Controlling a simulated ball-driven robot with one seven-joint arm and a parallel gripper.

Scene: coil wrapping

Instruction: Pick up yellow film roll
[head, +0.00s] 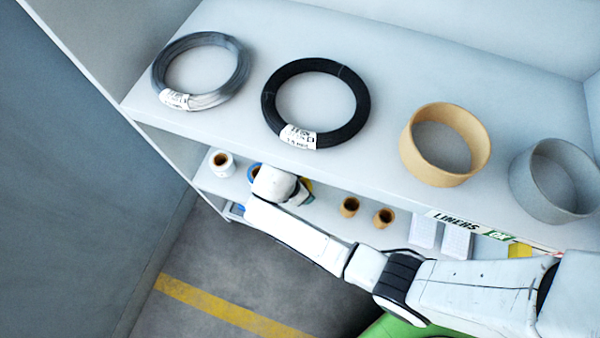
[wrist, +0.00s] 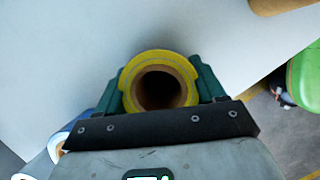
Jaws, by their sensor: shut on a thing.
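The yellow film roll (wrist: 160,59) shows in the wrist view as a yellow ring around a brown cardboard core. My gripper (wrist: 160,85) is shut on it, with a green finger at each side of the roll. I cannot tell whether the roll rests on the shelf or is lifted. In the head view my gripper (head: 303,196) is over the lower shelf. There the roll is mostly hidden behind my wrist, with only a bit of yellow (head: 308,184) showing.
On the lower shelf (head: 325,215), a white roll (head: 222,163) and a blue roll (head: 252,173) stand left of my wrist, and two brown rolls (head: 349,207) stand to the right. The upper shelf (head: 220,130) above holds wire coils and liner rings.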

